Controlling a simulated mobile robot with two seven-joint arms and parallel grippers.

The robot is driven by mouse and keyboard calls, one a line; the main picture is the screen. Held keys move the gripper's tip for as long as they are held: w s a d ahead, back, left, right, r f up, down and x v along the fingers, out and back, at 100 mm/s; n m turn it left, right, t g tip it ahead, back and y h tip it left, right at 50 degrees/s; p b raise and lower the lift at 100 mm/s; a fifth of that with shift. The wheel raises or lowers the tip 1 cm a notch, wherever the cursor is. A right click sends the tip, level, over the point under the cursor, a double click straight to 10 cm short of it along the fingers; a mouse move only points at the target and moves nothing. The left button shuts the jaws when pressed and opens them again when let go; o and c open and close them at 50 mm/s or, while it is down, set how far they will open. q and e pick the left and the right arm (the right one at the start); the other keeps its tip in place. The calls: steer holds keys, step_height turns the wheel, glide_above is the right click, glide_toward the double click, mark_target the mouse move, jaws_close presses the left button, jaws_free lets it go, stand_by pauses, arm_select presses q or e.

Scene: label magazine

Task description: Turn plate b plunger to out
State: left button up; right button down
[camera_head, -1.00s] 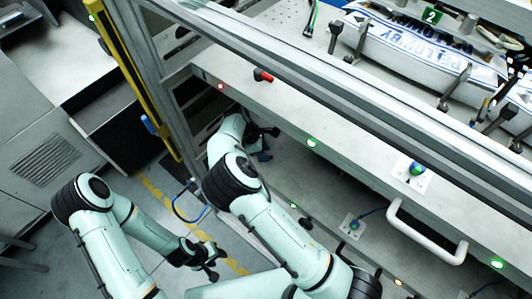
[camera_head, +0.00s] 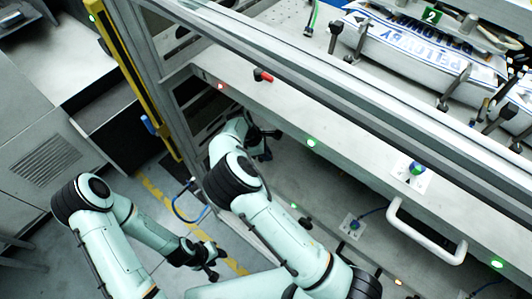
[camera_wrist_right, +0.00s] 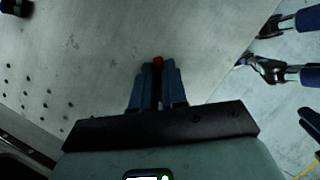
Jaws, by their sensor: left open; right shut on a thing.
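A small red tip (camera_wrist_right: 158,61) shows at the ends of my right gripper's fingers in the right wrist view. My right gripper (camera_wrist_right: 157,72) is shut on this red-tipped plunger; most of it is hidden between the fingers. In the head view my right gripper (camera_head: 265,145) is under the upper ledge, partly hidden by my own arm. Which way the held plunger is turned cannot be told. Another plunger, red and black (camera_head: 264,76), lies along the upper ledge. My left gripper (camera_head: 208,262) is open and empty over the floor, apart from the frame.
A white handle (camera_head: 427,232) and a blue-green button (camera_head: 416,169) are at the right. A yellow post (camera_head: 130,75) stands at the left. Printed plates (camera_head: 425,45) lie at the upper right.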

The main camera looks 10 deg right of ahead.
steer(key=n+t, duration=0.1)
steer(key=n, duration=0.1)
steer(key=n+t, duration=0.1)
steer(key=n, duration=0.2)
steer(key=shift+w, duration=0.35)
steer(key=n, duration=0.1)
steer(key=n+t, duration=0.1)
steer(key=n, duration=0.1)
steer(key=n+y, duration=0.1)
steer(key=shift+w+a+n+t, duration=0.15)
steer(key=shift+w+n+t, duration=0.15)
steer(key=shift+w, duration=0.05)
steer(key=n, duration=0.1)
steer(key=n+y, duration=0.1)
steer(key=n, duration=0.1)
steer(key=n+t, duration=0.1)
steer(key=shift+w+a, duration=0.2)
steer(key=shift+a, duration=0.05)
steer(key=shift+w+a+n+t+y, duration=0.15)
steer(key=shift+n+y, duration=0.35)
steer(key=shift+n, duration=0.75)
steer(key=shift+s+a+n+t+y, duration=0.15)
steer(key=shift+n+y, duration=0.35)
steer(key=shift+n, duration=0.75)
steer(key=shift+w, duration=0.1)
steer(key=c, duration=1.2)
jaws_free()
steer(key=shift+o, duration=0.2)
